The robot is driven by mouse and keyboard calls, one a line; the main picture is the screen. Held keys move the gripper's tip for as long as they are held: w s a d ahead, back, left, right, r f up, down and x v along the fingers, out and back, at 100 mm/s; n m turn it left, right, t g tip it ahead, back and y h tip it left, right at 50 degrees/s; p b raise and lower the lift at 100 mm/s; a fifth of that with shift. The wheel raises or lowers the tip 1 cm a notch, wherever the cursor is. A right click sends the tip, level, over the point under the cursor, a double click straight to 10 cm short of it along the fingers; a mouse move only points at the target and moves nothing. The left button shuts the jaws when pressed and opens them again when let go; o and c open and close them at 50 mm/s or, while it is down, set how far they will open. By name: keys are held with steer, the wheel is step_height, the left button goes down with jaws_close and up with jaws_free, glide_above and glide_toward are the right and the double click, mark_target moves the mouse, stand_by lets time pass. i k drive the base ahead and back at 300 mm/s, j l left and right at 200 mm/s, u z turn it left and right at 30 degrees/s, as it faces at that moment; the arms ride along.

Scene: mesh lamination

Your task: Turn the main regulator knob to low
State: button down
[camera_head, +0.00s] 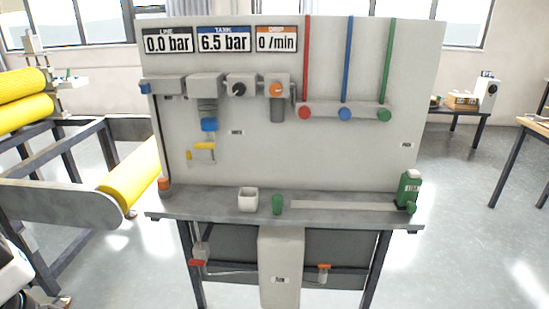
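A grey panel (330,150) stands upright on a bench, with a row of grey air units along its upper part. A black round knob (238,89) with a pale pointer mark is on the front of one unit; it looks like the regulator knob, but no readable label confirms this. Its pointer seems to aim to the left and downward; the exact setting is too small to read. An orange knob (277,89) is on the unit just right of it. Displays above read LINE 0.0 bar (168,41), TANK 6.5 bar (224,40) and 0 /min (276,40). My gripper is not in view.
Red (305,113), blue (345,114) and green (384,115) round caps sit below coloured pipes. Yellow rollers (130,182) stand left.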

mark_target(239, 88)
steer(key=i+j+z, duration=0.15)
steer(key=j+z, duration=0.2)
steer(key=i+j+z, duration=0.1)
steer(key=j+z, duration=0.15)
steer(key=z, duration=0.15)
steer(key=j+z, duration=0.35)
steer(key=i, duration=0.05)
